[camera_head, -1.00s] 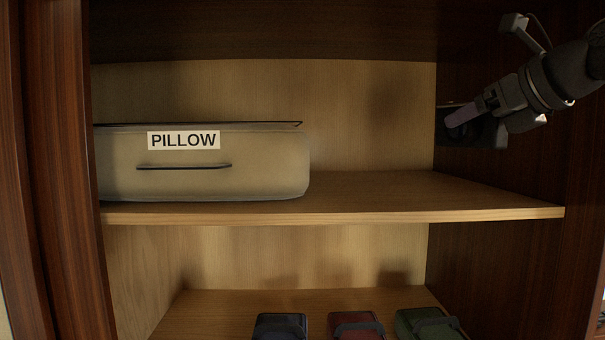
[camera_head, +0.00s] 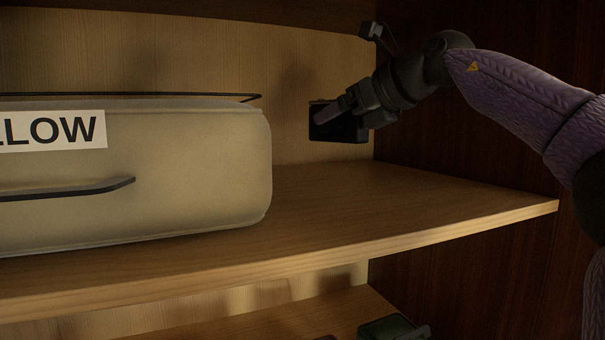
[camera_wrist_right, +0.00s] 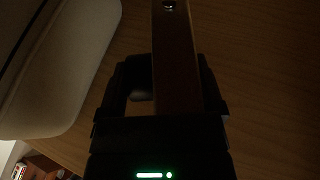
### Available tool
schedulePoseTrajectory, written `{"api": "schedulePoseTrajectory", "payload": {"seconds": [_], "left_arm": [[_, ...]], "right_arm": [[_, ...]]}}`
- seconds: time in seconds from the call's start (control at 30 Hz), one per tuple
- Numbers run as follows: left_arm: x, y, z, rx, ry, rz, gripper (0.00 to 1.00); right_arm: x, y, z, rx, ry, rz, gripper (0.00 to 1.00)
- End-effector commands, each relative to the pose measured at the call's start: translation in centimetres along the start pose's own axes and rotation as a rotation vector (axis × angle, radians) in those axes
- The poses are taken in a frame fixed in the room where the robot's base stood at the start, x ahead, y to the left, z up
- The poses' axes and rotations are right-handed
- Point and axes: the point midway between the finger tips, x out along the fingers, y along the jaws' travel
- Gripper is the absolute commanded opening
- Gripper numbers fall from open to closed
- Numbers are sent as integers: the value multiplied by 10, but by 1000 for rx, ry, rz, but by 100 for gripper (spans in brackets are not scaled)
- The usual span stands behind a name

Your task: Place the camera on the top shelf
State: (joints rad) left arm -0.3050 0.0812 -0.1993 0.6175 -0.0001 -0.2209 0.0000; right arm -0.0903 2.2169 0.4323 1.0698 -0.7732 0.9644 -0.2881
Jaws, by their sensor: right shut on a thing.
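A small black camera (camera_head: 338,124) is held in my right gripper (camera_head: 345,108), which is shut on it. It is above the right part of the wooden shelf (camera_head: 400,200), near the back panel, with a visible gap to the shelf surface. My left gripper is not in view.
A beige pillow bag (camera_head: 190,165) with a "PILLOW" label fills the left of the shelf; it also shows in the right wrist view (camera_wrist_right: 60,75). The shelf right of it is bare. A lower shelf holds a dark green item (camera_head: 393,327). A dark side wall (camera_head: 480,250) stands at the right.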

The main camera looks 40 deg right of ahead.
Motion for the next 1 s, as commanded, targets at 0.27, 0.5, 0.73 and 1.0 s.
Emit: {"api": "schedulePoseTrajectory", "payload": {"seconds": [0.27,0.5,0.73,1.0], "left_arm": [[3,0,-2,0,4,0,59],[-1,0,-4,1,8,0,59],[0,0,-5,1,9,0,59],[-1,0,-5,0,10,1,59]], "right_arm": [[22,2,-53,0,-4,7,3],[31,1,-73,0,-3,2,3],[31,1,-75,1,-1,2,91],[31,1,-74,1,-1,2,100]]}}
